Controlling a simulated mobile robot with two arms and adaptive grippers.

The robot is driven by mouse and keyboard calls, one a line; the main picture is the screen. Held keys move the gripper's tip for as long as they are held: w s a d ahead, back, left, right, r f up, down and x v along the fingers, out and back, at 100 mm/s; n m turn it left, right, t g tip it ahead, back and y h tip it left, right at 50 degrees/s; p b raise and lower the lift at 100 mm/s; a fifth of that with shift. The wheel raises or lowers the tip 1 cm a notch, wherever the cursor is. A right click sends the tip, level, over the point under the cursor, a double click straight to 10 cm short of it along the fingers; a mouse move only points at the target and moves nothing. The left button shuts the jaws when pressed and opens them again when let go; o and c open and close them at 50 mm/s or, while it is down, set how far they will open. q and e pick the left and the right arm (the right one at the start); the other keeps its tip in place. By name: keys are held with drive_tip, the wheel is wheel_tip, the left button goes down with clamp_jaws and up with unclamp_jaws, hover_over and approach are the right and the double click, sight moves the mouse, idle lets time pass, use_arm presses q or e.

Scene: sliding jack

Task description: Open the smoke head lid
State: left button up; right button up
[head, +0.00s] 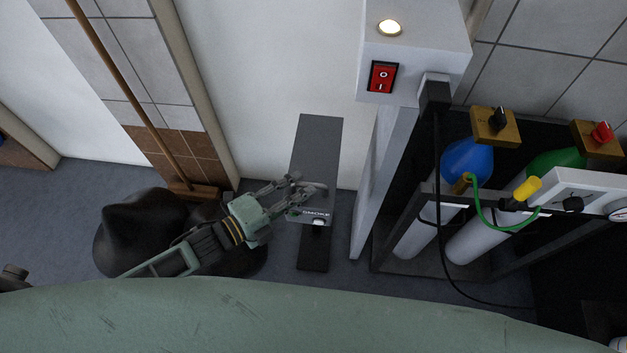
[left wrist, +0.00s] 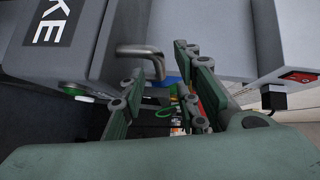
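The smoke head is a tall grey box (head: 318,145) in the middle of the head view, with a dark label carrying white letters low on its front. The left wrist view shows part of this label, reading "KE" (left wrist: 55,22). A bent metal handle (left wrist: 143,50) sticks out from the box beside the label. My left gripper (head: 313,190) is at the front of the box, by the handle. My right gripper is not in view.
A white cabinet with a red switch (head: 382,77) stands to the right, beside gas cylinders (head: 425,222) in a dark rack. A black bag (head: 135,230) and a broom (head: 130,90) are at the left. A white wall (head: 265,60) is behind the box.

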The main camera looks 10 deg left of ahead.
use_arm(q)
drive_tip(key=x, duration=0.3)
drive_tip(key=shift+w+a, duration=0.1)
drive_tip(key=shift+w, duration=0.05)
drive_tip(key=shift+w+d+f, duration=0.15)
drive_tip(key=shift+w+d, duration=0.05)
drive_tip(key=shift+d, duration=0.1)
drive_tip(key=c, duration=0.7)
clamp_jaws()
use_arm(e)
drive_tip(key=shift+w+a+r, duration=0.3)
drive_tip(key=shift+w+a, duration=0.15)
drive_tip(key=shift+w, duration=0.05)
